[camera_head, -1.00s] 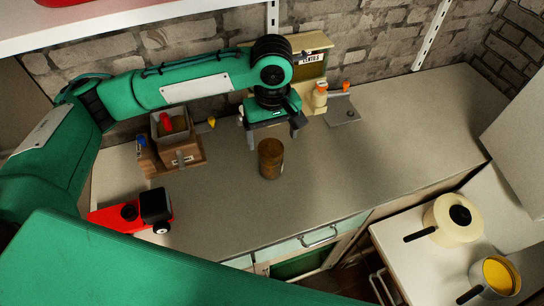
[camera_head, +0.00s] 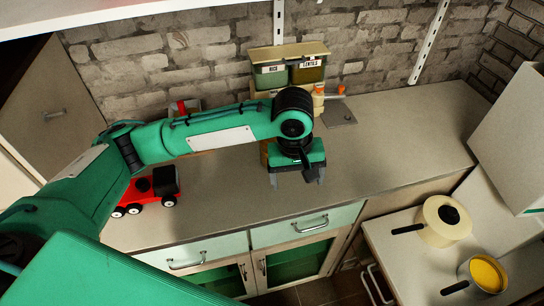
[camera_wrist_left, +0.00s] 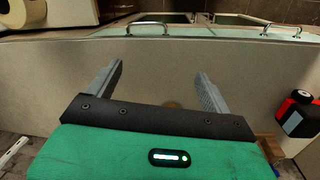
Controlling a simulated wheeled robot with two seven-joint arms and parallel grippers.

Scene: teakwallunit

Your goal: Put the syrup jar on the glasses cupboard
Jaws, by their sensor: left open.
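Cabinets with glass doors (camera_head: 292,262) are under the counter; I cannot tell whether these are the glasses cupboard. My right gripper is not in view.
A red toy truck (camera_head: 152,188) stands at the counter's left. A spice rack (camera_head: 290,72) and small orange-topped bottles (camera_head: 318,97) are at the back wall. A cream pot (camera_head: 443,222) and a yellow-filled pan (camera_head: 484,274) are at lower right. The counter's right part is clear.

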